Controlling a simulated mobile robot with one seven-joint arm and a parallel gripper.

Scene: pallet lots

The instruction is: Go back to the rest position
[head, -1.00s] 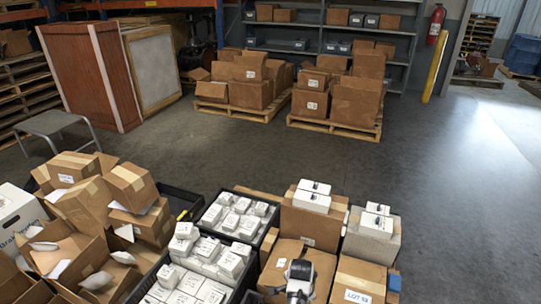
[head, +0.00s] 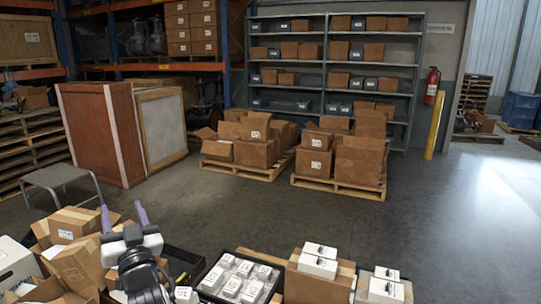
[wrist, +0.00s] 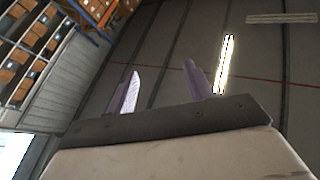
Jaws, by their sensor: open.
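My gripper (head: 123,218) is at the lower left of the head view, in front of the open cardboard boxes. Its two purple-grey fingers point up and stand apart, with nothing between them. In the wrist view my gripper (wrist: 160,85) also shows open and empty. That view looks up past the fingers at the dark ceiling and a lit strip lamp (wrist: 225,62).
Open cardboard boxes (head: 78,262) and a black crate of white packets (head: 240,276) lie close below. White cartons (head: 318,261) sit on boxes to the right. Loaded pallets (head: 338,187), shelving (head: 340,50) and a grey stool (head: 60,178) stand beyond. The floor between is clear.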

